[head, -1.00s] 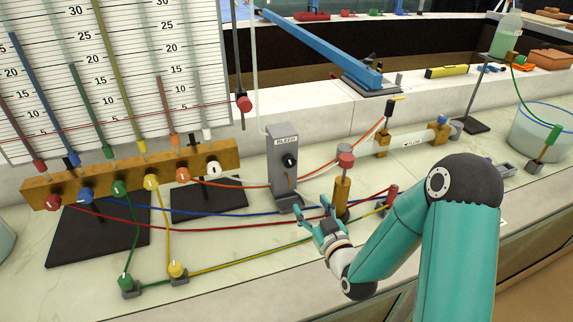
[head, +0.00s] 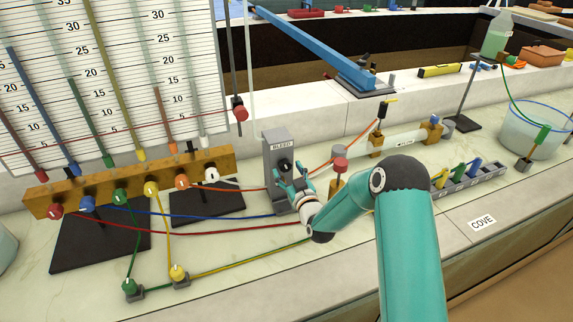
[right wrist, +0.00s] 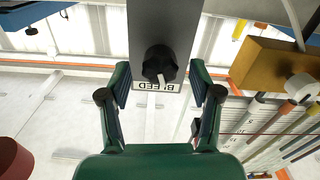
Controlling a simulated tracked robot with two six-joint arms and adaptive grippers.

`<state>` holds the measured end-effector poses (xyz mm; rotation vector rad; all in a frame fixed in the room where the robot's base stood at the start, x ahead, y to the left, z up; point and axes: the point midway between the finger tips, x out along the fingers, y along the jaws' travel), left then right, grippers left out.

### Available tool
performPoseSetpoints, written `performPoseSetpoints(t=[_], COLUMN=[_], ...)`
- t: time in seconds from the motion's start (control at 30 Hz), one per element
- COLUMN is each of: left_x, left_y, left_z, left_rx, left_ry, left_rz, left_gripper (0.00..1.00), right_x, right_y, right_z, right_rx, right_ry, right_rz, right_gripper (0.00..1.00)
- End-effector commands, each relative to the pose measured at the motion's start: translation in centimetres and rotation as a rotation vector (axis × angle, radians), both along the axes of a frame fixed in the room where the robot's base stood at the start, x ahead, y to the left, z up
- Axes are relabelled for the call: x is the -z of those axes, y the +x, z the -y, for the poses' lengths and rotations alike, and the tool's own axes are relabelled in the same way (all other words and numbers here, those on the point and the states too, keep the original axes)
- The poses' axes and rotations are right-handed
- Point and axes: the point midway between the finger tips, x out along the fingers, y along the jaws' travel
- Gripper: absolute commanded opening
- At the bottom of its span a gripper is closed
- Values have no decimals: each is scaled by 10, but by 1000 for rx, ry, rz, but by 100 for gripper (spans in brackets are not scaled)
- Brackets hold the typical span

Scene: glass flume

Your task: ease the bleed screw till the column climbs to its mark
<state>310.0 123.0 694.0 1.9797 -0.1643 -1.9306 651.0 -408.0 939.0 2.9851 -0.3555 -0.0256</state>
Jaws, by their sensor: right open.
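The bleed screw is a black knob (head: 284,165) on the grey post labelled BLEED (head: 278,145). My right gripper (head: 286,180) is at the front of this post, at the knob. In the right wrist view its open fingers (right wrist: 160,78) stand either side of the knob (right wrist: 160,63), with gaps on both sides; I cannot tell how deep they reach. Coloured columns stand against the scale board (head: 100,60), including a short orange column (head: 161,108). A thin red line crosses the board to a red slider (head: 240,109). My left gripper is not in view.
A wooden manifold (head: 215,160) with coloured valves stands left of the post. A red-capped brass fitting (head: 340,168) is close on its right. Coloured hoses cross the bench. A grey rack (head: 470,175) and a water bowl (head: 535,125) are further right.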

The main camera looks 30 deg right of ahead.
Motion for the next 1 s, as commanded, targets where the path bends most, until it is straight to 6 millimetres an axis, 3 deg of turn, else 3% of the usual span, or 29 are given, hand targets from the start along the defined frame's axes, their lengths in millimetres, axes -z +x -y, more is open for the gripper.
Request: performPoseSetpoints(t=[0.2,0.53,0.9,1.0], left_x=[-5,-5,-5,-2], left_y=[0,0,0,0], left_z=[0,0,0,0], left_rx=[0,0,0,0], left_ry=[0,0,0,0], left_rz=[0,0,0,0], left_gripper=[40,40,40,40], right_x=[0,0,0,1], right_y=[16,18,18,18], right_z=[4,5,5,4], right_rx=[0,0,0,0], right_ry=[0,0,0,5], right_rz=[0,0,0,1], right_gripper=[64,64,4,4])
